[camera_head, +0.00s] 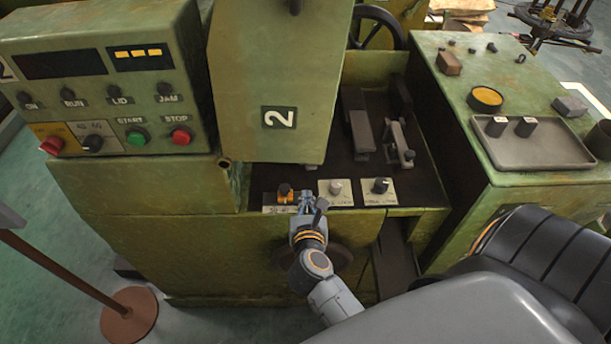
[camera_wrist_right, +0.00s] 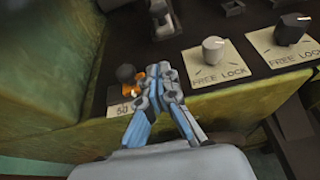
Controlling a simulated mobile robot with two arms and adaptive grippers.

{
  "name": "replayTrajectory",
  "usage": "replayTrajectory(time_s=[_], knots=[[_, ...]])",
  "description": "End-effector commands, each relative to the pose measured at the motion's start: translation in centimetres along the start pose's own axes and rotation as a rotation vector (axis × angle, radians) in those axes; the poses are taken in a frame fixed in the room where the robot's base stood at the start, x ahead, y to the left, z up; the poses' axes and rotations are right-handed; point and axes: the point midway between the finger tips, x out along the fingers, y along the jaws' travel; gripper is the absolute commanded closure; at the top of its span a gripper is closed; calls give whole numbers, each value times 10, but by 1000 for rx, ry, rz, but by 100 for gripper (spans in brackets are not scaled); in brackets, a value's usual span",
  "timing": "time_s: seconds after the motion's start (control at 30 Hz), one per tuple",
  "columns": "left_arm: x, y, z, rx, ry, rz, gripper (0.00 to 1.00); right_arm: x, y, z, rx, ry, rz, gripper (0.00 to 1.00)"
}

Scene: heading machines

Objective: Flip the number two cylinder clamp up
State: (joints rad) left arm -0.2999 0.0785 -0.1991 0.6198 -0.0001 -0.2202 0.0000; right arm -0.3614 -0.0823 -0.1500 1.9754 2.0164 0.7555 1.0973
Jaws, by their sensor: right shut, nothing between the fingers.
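My right gripper (camera_head: 306,199) is at the front ledge of the machine bay, its fingers shut with nothing between them. In the wrist view the gripper (camera_wrist_right: 158,82) is just right of an orange-and-black knob (camera_wrist_right: 126,76); I cannot tell whether they touch. The knob also shows in the head view (camera_head: 285,192). Behind the ledge, in the dark bay, are a long grey clamp-like bar (camera_head: 361,134) and a lighter lever-like part (camera_head: 400,143). I cannot tell which is the number two cylinder clamp. My left gripper is not in view.
A light knob (camera_head: 336,187) and a dark knob (camera_head: 380,185) sit to the right on plates marked FREE LOCK. A raised green cover (camera_head: 277,70) marked 2 hangs over the bay's left side. A button panel (camera_head: 100,85) stands left, a grey tray (camera_head: 535,150) right.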

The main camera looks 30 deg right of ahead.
Motion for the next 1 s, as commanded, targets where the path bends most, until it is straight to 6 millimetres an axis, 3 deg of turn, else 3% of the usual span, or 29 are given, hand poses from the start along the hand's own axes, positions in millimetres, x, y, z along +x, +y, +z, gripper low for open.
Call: replayTrajectory(time_s=[0.17, 0.7, 1.0], knots=[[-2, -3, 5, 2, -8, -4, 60, 7, 1, 1, -3, -2, 1, 100], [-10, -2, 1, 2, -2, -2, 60, 92, 0, 1, -6, -2, 1, 100], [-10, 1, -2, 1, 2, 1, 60, 101, 0, 0, -4, -1, 1, 100]])
